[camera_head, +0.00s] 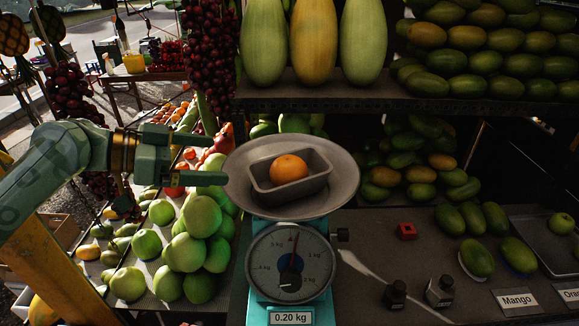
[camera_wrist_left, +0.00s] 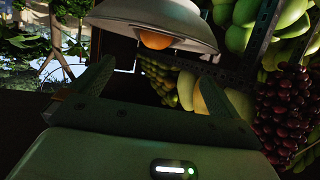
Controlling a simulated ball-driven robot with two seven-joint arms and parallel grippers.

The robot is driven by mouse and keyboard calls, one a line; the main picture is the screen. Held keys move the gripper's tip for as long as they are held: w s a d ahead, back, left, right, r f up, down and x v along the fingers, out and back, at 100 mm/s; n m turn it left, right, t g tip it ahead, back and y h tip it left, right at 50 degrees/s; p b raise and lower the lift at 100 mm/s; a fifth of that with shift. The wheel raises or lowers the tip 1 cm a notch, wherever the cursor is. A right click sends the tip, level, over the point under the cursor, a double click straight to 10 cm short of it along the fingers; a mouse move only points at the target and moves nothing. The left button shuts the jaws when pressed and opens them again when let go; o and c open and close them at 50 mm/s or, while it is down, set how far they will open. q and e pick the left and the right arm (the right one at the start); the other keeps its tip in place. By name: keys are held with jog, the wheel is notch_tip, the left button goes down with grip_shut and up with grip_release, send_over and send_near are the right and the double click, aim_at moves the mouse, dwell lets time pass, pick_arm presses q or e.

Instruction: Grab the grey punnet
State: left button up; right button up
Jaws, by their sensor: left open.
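The grey punnet (camera_head: 262,183) is a small rectangular tray sitting in the round metal pan (camera_head: 340,196) of the weighing scale. An orange (camera_head: 289,169) lies in the punnet. My left gripper (camera_head: 214,160) is open and empty, just left of the pan, with its fingers pointing right toward the punnet and apart from it. In the left wrist view the open fingers (camera_wrist_left: 160,80) frame the pan (camera_wrist_left: 150,14) and part of the orange (camera_wrist_left: 156,40); the punnet cannot be made out clearly there. My right gripper is not in view.
The turquoise scale (camera_head: 258,291) reads 0.20 kg. Green fruit (camera_head: 190,252) is piled below my left arm. A shelf edge (camera_head: 400,103) runs above the pan.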

aim_at(275, 167)
pick_arm(q)
jog(key=d, duration=0.1)
jog(key=s+d+p, duration=0.1)
jog(key=d, duration=0.1)
jog(key=shift+s+d+f, duration=0.1)
jog(key=shift+d+f, duration=0.05)
jog(key=shift+d, duration=0.1)
jog(key=p+x, duration=0.1)
jog(key=x, duration=0.3)
jog(key=shift+s+d, duration=0.1)
jog(key=w, duration=0.1)
jog(key=d+f, duration=0.1)
jog(key=w, duration=0.1)
jog(key=shift+w+d+f, duration=0.25)
jog(key=shift+w+d, duration=0.1)
jog(key=shift+d, duration=0.05)
jog(key=shift+d+f+p, duration=0.15)
jog(key=shift+d+p, duration=0.3)
jog(key=shift+p, duration=0.1)
jog(key=p+x, duration=0.1)
jog(key=x, duration=0.2)
jog(key=shift+w+d+f, duration=0.15)
jog(key=shift+d+f, duration=0.05)
jog(key=shift+d, duration=0.05)
jog(key=shift+w+d+f, duration=0.2)
jog(key=shift+a, duration=0.15)
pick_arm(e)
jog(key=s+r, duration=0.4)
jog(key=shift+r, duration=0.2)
